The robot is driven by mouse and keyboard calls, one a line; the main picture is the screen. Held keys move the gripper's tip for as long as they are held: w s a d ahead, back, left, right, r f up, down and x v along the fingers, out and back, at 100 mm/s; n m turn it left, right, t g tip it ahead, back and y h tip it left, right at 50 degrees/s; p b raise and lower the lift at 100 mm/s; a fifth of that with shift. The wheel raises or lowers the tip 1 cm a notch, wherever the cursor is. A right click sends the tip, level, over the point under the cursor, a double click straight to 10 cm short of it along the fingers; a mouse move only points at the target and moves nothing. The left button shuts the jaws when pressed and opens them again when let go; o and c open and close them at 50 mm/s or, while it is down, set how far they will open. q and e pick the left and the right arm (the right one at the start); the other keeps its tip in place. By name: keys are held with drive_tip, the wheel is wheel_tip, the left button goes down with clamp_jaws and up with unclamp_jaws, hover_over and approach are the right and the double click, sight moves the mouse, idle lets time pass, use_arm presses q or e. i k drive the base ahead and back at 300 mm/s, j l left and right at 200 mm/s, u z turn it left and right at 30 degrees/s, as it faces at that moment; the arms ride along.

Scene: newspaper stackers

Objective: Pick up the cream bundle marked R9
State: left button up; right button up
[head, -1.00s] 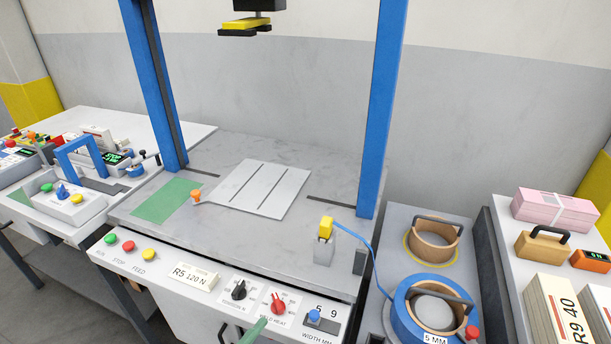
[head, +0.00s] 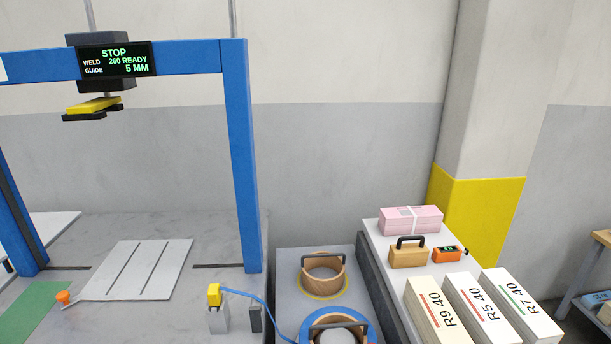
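The cream bundle marked R9 40 (head: 430,310) stands at the front left of a light table on the right side of the head view. A red line runs along its top beside the lettering. Its lower end is cut off by the bottom of the picture. Two similar bundles stand to its right: one marked R5 40 (head: 484,308) with a red line, and one marked R7 40 (head: 522,305) with a green line. Neither of my grippers is in view.
A pink strapped bundle (head: 411,220), a wooden block with a black handle (head: 408,257) and an orange device (head: 447,254) sit behind the cream bundles. Strap coils (head: 323,275) stand to the left. A blue frame post (head: 240,160) rises further left.

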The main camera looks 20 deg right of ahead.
sight(437, 322)
drive_tip(key=l+z, duration=0.1)
drive_tip(key=z, duration=1.55)
drive_tip(key=k+l+z, duration=0.15)
drive_tip(key=z, duration=0.2)
drive_tip(key=k+l+z, duration=0.1)
drive_tip(key=l+z, duration=0.2)
drive_tip(key=j, duration=0.1)
